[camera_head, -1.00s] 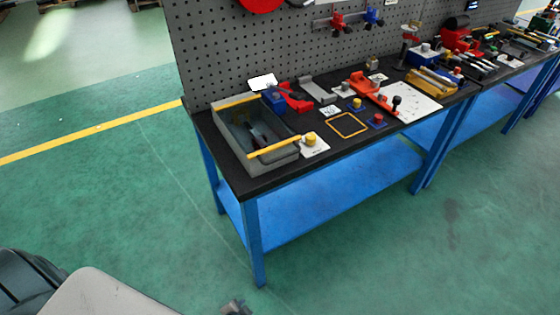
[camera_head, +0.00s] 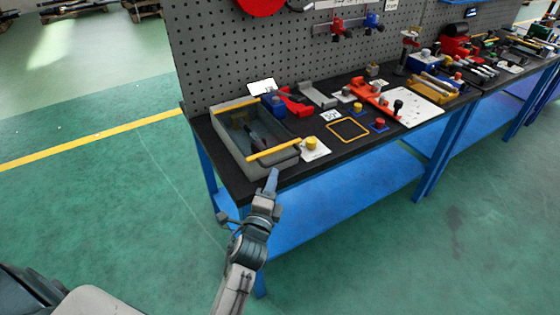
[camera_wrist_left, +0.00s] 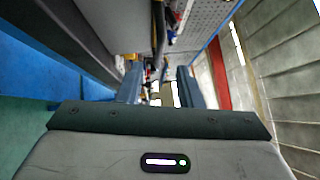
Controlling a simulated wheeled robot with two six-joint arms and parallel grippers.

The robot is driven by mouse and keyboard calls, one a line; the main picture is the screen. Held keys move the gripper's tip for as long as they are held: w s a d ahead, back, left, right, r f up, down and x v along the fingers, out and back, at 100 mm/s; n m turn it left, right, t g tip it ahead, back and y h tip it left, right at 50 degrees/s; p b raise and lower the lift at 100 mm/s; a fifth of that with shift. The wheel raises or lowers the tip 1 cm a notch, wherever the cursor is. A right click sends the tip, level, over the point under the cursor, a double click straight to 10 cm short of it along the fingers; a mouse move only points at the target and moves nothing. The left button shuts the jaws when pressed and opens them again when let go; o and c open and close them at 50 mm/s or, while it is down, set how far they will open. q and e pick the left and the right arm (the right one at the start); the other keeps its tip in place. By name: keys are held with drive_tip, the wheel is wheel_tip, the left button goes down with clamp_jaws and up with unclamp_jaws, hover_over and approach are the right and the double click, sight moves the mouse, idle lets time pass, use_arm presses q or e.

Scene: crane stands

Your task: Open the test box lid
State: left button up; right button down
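The test box (camera_head: 228,145) is a grey, open-looking tray shape at the left end of the black bench top. A yellow bar (camera_head: 273,152) lies across its front edge, and a yellow strip (camera_head: 236,104) runs along its back edge. Dark items show inside; whether a clear lid covers them I cannot tell. My left gripper (camera_head: 272,179) is just in front of and below the yellow bar, apart from it. In the left wrist view my left gripper (camera_wrist_left: 160,86) has its two fingers spread, with no held object visible between them. My right gripper is not in view.
Right of the box stand a yellow button on a white plate (camera_head: 314,150), a blue block (camera_head: 274,104), red parts and a yellow square outline (camera_head: 347,130). A perforated panel (camera_head: 270,50) rises behind. The green floor in front is clear.

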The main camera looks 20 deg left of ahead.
sight(280, 161)
use_arm(q)
drive_tip(key=w, duration=0.5)
drive_tip(key=w+a, duration=0.1)
drive_tip(key=w, duration=0.1)
drive_tip(key=shift+w+r, duration=0.4)
clamp_jaws()
